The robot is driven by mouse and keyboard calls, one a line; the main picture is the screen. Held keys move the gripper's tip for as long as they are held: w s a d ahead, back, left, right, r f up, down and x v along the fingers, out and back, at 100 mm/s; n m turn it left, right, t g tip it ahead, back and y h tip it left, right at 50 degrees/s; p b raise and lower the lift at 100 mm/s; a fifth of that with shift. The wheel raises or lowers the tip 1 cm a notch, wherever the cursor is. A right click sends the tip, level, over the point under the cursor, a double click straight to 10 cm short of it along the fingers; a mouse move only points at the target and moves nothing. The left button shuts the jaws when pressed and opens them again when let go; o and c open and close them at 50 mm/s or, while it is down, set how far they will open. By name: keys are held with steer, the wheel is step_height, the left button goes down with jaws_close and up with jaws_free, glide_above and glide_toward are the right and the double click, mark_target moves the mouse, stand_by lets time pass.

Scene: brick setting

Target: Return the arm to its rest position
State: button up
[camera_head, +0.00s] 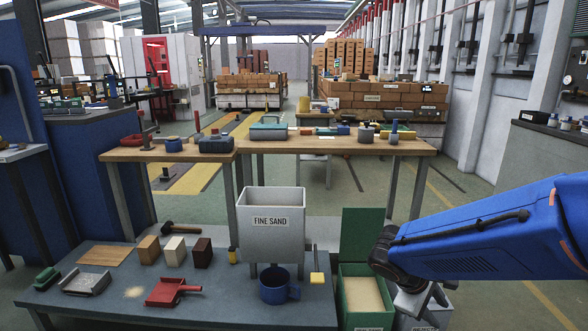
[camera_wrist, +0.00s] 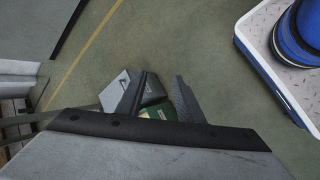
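My blue arm (camera_head: 490,235) reaches in from the right edge in the head view, bent down at the black wrist. My gripper (camera_head: 432,298) hangs low at the right, over a grey labelled bin (camera_head: 440,318). In the wrist view my gripper (camera_wrist: 158,95) has its two dark fingers spread apart. Nothing is held between them. The grey bin (camera_wrist: 115,92) and part of a green box (camera_wrist: 160,113) show below and beyond the fingers. The rest position itself is not marked in either view.
A dark low table (camera_head: 215,305) holds a FINE SAND hopper (camera_head: 270,222), blue mug (camera_head: 273,288), red scoop (camera_head: 172,291), grey pan (camera_head: 86,282), green brush (camera_head: 47,278) and several blocks. A green sand bin (camera_head: 352,318) stands beside my wrist. Open floor (camera_head: 480,300) lies right.

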steer(key=s+a+r+m+t+y, duration=0.1)
steer(key=s+a+r+m+y, duration=0.1)
steer(key=s, duration=0.5)
steer(key=s+a+r+m+t+y, duration=0.2)
steer(key=s+a+r+m+y, duration=0.1)
steer(key=s+r+m+y, duration=0.2)
steer(key=shift+s+a+r+m, duration=0.15)
steer(key=shift+s+r+m, duration=0.1)
steer(key=shift+s+m, duration=0.5)
steer(key=shift+s, duration=0.1)
